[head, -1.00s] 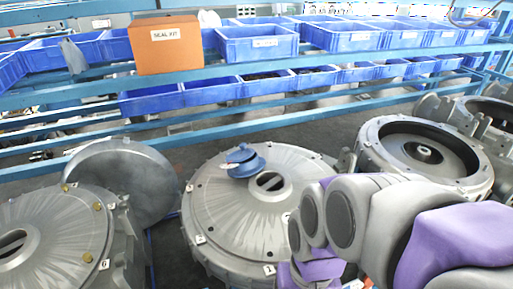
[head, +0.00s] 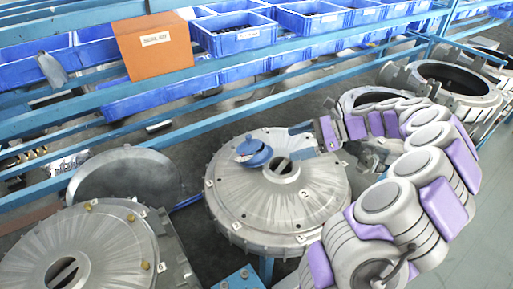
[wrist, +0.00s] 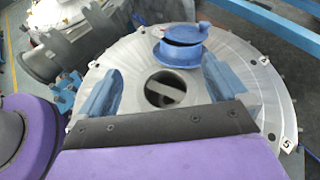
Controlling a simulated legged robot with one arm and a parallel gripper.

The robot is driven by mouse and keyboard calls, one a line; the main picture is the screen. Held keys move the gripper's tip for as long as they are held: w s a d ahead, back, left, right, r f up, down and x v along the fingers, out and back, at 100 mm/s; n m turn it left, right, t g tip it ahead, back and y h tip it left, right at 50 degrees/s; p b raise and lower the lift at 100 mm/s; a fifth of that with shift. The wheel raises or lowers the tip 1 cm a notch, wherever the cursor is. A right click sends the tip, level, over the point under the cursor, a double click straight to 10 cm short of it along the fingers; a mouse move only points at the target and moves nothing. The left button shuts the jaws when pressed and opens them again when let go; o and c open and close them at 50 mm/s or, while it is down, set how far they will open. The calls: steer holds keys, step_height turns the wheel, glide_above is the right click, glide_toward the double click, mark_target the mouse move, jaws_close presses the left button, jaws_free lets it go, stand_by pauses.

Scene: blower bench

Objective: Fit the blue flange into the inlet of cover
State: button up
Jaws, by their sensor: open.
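The blue flange (head: 254,152) lies on top of the grey ribbed cover (head: 300,206), beside its round central inlet (head: 283,168). In the wrist view the flange (wrist: 184,45) is a round piece with a raised lid-like disc and a small side knob, on the far side of the inlet (wrist: 168,90). A bar crosses inside the inlet. My gripper (head: 303,141) is at the cover's right side in the head view. In the wrist view its blue fingers (wrist: 158,92) are wide apart and empty, with the inlet showing between them. The flange is beyond the fingertips, outside the grip.
Another ribbed cover (head: 118,240) stands at front left, with a grey disc (head: 125,178) behind it. Open round housings (head: 460,77) stand at right. Blue rails (head: 160,107) and bins (head: 235,36) run along the back, with an orange box (head: 153,45).

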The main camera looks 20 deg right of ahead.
steer(key=d+f+m+t, duration=0.1)
steer(key=d+m+t, duration=0.15)
steer(key=d, duration=0.25)
glide_toward(261, 149)
steer(key=shift+g, duration=0.35)
steer(key=a, duration=0.4)
steer(key=shift+w+a+r+p, duration=0.25)
steer(key=shift+w+a+p, duration=0.05)
steer(key=shift+a+p, duration=0.1)
steer(key=shift+r+x, duration=0.1)
steer(key=shift+x, duration=1.15)
steer(key=shift+r+x, duration=0.15)
steer(key=shift+x, duration=1.05)
steer(key=c, duration=0.7)
steer(key=shift+s, duration=0.1)
steer(key=c, duration=0.3)
